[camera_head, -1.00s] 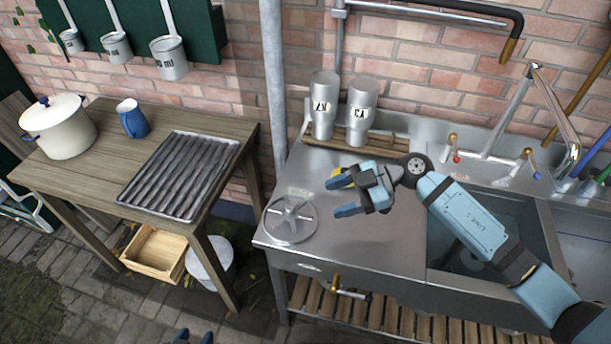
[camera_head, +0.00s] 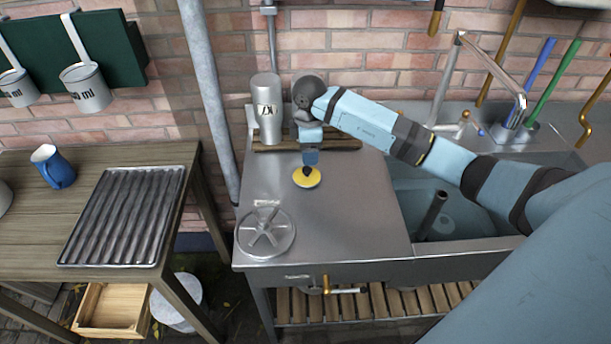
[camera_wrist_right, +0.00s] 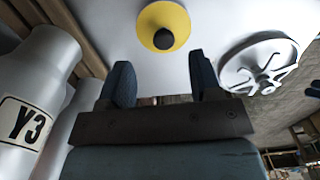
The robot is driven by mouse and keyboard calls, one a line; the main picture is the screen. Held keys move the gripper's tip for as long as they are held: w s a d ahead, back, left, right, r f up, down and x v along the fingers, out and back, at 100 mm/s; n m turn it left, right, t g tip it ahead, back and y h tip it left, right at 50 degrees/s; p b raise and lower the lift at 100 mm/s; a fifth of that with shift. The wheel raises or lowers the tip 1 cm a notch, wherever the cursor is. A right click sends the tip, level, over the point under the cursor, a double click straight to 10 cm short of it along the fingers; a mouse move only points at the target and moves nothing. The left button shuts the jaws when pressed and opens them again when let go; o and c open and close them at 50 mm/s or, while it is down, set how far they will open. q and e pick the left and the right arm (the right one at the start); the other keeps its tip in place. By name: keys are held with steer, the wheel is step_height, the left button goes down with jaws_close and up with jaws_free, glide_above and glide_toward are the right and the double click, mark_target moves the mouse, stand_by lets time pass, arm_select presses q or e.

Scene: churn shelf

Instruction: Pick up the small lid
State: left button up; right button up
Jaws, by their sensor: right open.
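The small lid (camera_head: 306,177) is a yellow disc with a dark knob. It lies on the steel counter, behind and to the right of the round spoked metal disc. My right gripper (camera_head: 310,160) points down just above the lid in the head view and hides part of its knob. In the right wrist view the lid (camera_wrist_right: 163,25) shows beyond the two open fingertips (camera_wrist_right: 160,75), with nothing between them. My left gripper is not in view.
The spoked metal disc (camera_head: 265,232) lies at the counter's left front. A labelled metal cylinder (camera_head: 266,108) stands behind on a wooden rack; a labelled one (camera_wrist_right: 30,95) stands close beside my right gripper. The sink (camera_head: 450,205) is to the right. The counter's middle front is clear.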

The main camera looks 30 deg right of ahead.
mark_target(307, 168)
steer(key=shift+a+f, duration=0.2)
steer(key=shift+f, duration=1.55)
steer(key=shift+a+f, duration=0.15)
steer(key=shift+f, duration=1.55)
steer(key=c, duration=1)
steer(key=shift+r, duration=0.1)
